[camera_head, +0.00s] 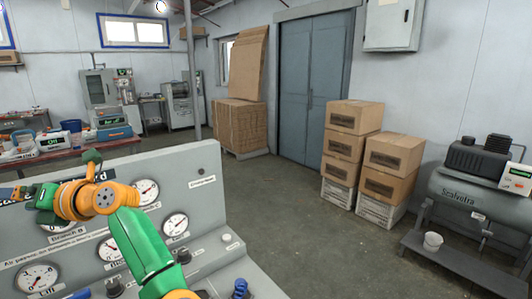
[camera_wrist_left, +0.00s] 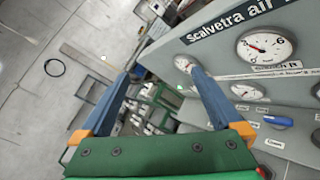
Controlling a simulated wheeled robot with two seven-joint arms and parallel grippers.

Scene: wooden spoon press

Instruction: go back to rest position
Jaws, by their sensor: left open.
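My left gripper (camera_head: 10,192) is at the left edge of the head view, with its green and orange arm reaching up from the bottom and bending left in front of a grey gauge panel (camera_head: 208,172). In the left wrist view the two blue fingers of the gripper (camera_wrist_left: 160,72) are spread apart with nothing between them. The panel, lettered "Scalvetra air", stands to the right of the fingers there, with white dial gauges (camera_wrist_left: 265,46) and a blue-handled knob (camera_wrist_left: 277,121). My right gripper is not in view.
Stacked cardboard boxes (camera_head: 352,147) and a grey compressor (camera_head: 474,205) stand at the right. A red-topped workbench (camera_head: 60,154) with containers is behind the panel at the left. Grey floor (camera_head: 300,215) is clear between the panel and the boxes.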

